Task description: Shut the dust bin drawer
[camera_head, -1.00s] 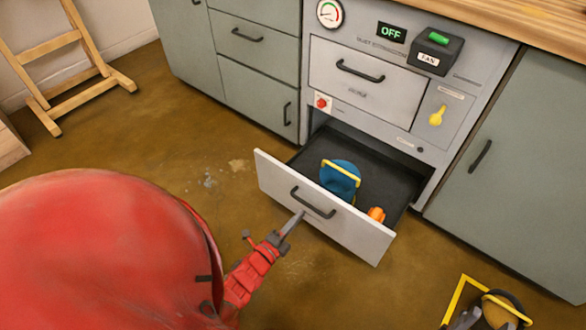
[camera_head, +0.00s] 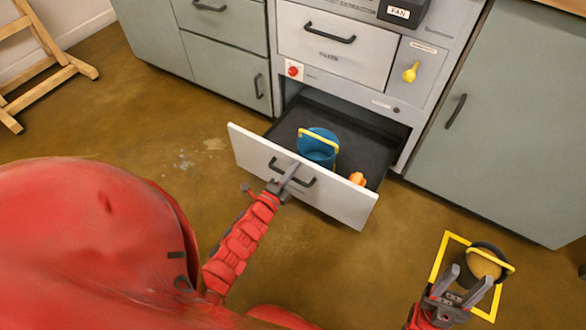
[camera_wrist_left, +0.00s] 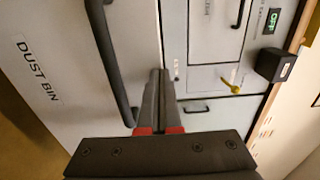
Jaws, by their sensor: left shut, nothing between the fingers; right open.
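The dust bin drawer (camera_head: 245,154) is the bottom drawer of the grey cabinet and stands pulled out, with a black handle on its pale front. In the left wrist view its front (camera_wrist_left: 60,60) fills the left side, lettered "DUST BIN". My left gripper (camera_head: 290,172) is shut and empty, with its fingertips at the drawer front by the handle; contact is hard to tell. It also shows in the left wrist view (camera_wrist_left: 160,90). My right gripper (camera_head: 462,292) is open at the lower right, by a dark bucket on the floor.
Inside the drawer are a blue bucket (camera_head: 317,146) with a yellow handle and an orange item (camera_head: 357,178). A dark bucket with tan contents (camera_head: 484,266) stands at a yellow floor frame (camera_head: 438,258). A wooden easel (camera_head: 40,62) stands at the left.

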